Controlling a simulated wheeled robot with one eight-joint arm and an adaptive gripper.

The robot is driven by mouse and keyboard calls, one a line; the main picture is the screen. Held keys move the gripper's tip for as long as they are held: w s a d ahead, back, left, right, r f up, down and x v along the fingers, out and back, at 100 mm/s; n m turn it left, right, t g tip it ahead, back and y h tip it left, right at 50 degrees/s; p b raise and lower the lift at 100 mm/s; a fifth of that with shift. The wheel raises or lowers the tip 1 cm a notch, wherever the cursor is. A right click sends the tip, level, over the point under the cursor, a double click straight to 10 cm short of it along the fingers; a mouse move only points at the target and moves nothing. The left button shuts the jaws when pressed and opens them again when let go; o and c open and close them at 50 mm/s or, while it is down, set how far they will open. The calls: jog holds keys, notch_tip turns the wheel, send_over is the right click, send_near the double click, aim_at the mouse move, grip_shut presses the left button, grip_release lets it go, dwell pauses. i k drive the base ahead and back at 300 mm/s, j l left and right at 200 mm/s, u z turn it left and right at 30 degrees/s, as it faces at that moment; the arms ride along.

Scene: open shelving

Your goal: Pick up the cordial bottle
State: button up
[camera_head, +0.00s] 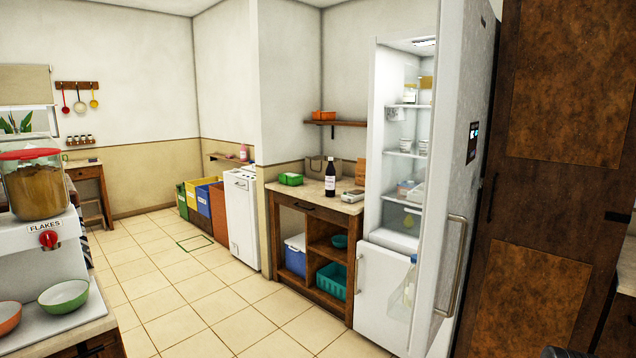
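A dark bottle with a white label (330,182) stands upright on the wooden counter (313,192), left of the open fridge. It may be the cordial bottle, but its label is too small to read. A small pink bottle (243,153) stands farther back, by the white appliance. My gripper is not visible in this view. A small dark shape shows at the bottom edge on the right, and I cannot tell what it is.
A green tub (291,179) and a pale grey device (352,196) sit on the counter near the dark bottle. The fridge door (455,180) stands open to the right. A cereal dispenser (38,190) and bowls occupy the left counter. The tiled floor (200,290) between is clear.

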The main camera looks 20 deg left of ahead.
aim_at(330, 172)
jog(key=i+j, duration=0.1)
jog(key=j, duration=0.3)
jog(key=i+j, duration=0.1)
jog(key=j, duration=0.35)
jog(key=i+j, duration=0.1)
jog(key=j, duration=0.3)
jog(key=i+j, duration=0.1)
jog(key=j, duration=0.35)
jog(key=i+j, duration=0.15)
jog(key=j, duration=0.25)
